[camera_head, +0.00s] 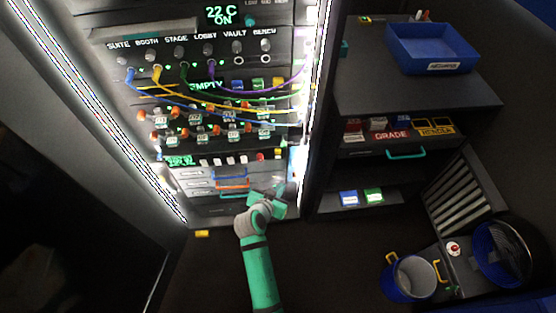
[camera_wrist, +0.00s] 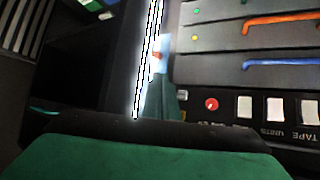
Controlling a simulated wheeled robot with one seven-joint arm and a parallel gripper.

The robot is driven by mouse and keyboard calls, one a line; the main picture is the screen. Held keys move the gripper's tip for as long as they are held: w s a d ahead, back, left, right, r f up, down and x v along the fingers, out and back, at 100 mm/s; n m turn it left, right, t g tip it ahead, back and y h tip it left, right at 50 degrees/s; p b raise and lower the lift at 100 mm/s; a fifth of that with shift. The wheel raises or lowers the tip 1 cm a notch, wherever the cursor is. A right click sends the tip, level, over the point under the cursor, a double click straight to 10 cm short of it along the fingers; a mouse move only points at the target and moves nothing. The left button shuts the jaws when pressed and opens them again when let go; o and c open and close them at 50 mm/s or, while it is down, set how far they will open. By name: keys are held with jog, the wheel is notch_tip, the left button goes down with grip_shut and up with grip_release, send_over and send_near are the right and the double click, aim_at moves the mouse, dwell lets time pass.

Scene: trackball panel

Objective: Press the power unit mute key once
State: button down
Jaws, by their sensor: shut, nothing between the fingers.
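The wrist view shows this row upside down, with a round red button (camera_wrist: 211,104) beside white keys (camera_wrist: 276,110) and a label reading TAPE UNITS. I cannot read which one is the power unit mute key. My gripper (camera_head: 284,193) is shut and empty, in front of the drawers below the row, near the rack's right edge. It appears apart from the keys.
Drawers with coloured handles (camera_head: 232,184) sit under the key row. Patch cables (camera_head: 200,92) hang across the rack above. A bright strip (camera_head: 317,90) edges the rack. Shelves with a blue tray (camera_head: 432,48) stand to the right; a blue bucket (camera_head: 409,277) is on the floor.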

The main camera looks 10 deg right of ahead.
dwell(0.3)
jog(key=w, duration=0.9)
dwell(2.2)
jog(key=shift+w, duration=0.35)
jog(key=shift+w, duration=0.4)
dwell(0.9)
jog(key=shift+s, duration=0.8)
jog(key=shift+s, duration=2.55)
